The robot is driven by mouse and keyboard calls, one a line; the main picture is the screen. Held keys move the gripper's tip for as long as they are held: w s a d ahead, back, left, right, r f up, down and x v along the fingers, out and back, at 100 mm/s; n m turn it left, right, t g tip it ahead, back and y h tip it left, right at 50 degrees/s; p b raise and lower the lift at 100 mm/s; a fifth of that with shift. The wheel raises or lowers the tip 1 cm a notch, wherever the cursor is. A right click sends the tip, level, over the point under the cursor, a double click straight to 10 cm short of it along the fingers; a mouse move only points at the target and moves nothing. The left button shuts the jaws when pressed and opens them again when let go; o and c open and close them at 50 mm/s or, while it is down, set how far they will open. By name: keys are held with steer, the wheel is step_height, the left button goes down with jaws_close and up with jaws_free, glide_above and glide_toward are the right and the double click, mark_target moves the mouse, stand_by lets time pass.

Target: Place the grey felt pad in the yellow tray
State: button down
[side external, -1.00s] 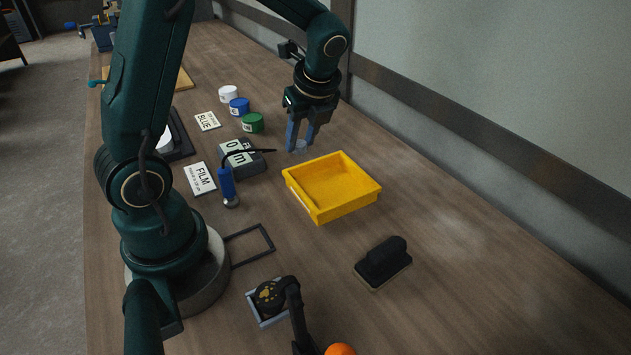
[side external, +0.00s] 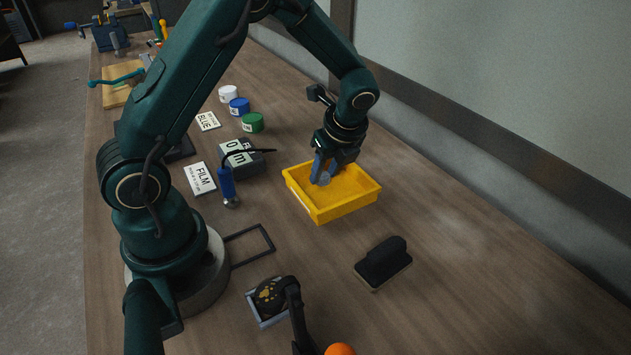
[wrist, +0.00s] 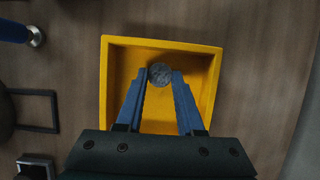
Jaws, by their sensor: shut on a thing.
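The grey felt pad (wrist: 160,74) is a small round disc held between the blue fingertips of my gripper (wrist: 160,77) in the wrist view. In the side view my gripper (side external: 321,178) is shut on the pad (side external: 324,178) over the left back part of the yellow tray (side external: 345,206). The tray is a shallow open box, and it also shows in the wrist view (wrist: 211,85) under my fingers. Nothing else shows inside the tray. I cannot tell whether the pad touches the tray floor.
A black brush-like block (side external: 383,262) lies in front of the tray. A gauge box (side external: 243,158) with a blue probe (side external: 227,187), a FILM card (side external: 199,178) and small jars (side external: 252,122) stand to the left and behind. The table right of the tray is clear.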

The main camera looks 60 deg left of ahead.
steer(key=shift+f, duration=0.15)
steer(key=c, duration=0.5)
jaws_free()
steer(key=v, duration=1.2)
steer(key=shift+s+d+r+n+t+h, duration=0.7)
steer(key=shift+s+d+n+t, duration=0.3)
steer(key=shift+s+n, duration=1.7)
steer(key=shift+s+d+r+n+t+h, duration=0.55)
steer(key=shift+s+d+n+t+h, duration=0.4)
steer(key=shift+s+n, duration=1.7)
steer(key=shift+s+d+r+n+t+h, duration=0.6)
steer(key=shift+s+d+n+t, duration=0.75)
steer(key=shift+n, duration=2.3)
steer(key=shift+s+a+g, duration=0.2)
steer(key=shift+s+g, duration=0.1)
steer(key=shift+g, duration=0.2)
